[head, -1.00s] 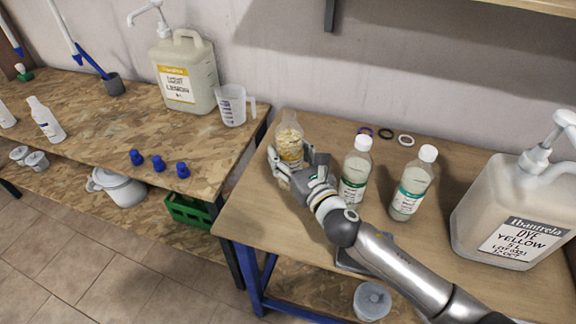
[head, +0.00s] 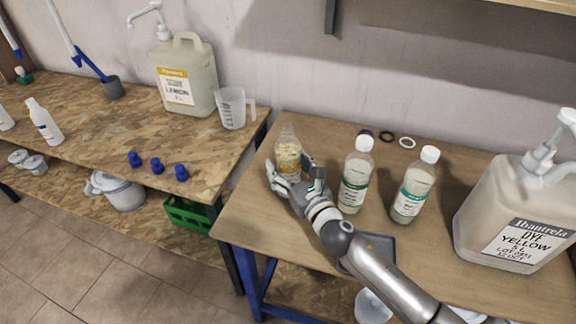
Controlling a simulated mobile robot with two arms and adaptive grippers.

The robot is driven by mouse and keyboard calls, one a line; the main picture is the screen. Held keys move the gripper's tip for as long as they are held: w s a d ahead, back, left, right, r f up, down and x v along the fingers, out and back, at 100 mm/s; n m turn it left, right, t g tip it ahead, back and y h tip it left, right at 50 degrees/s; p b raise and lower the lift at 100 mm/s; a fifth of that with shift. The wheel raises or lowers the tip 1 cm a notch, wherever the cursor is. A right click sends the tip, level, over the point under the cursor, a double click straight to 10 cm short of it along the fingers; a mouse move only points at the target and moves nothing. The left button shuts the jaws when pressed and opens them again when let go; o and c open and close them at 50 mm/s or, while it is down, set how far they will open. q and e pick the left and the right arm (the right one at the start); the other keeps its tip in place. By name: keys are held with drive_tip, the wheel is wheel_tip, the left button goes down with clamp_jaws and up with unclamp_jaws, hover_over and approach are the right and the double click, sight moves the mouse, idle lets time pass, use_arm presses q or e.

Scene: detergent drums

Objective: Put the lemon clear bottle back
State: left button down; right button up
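A clear bottle (head: 288,150) with pale yellow contents stands upright without a cap at the back left of the right-hand table (head: 250,205). I cannot read any label on it. My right gripper (head: 294,178) is just in front of it, fingers spread apart, and partly hides its lower part. The bottle appears free of the fingers; whether a fingertip still touches it I cannot tell. My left gripper is not in view.
Two white-capped, green-labelled bottles (head: 355,175) (head: 412,186) stand right of my gripper. A large yellow-dye jug (head: 515,215) is at far right. Rings (head: 387,136) lie behind. The left bench holds a pump jug (head: 186,75), measuring cup (head: 232,108) and blue caps (head: 157,165).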

drive_tip(key=shift+o, duration=0.3)
drive_tip(key=shift+r, duration=0.2)
drive_tip(key=v, duration=1.2)
drive_tip(key=shift+b, duration=0.3)
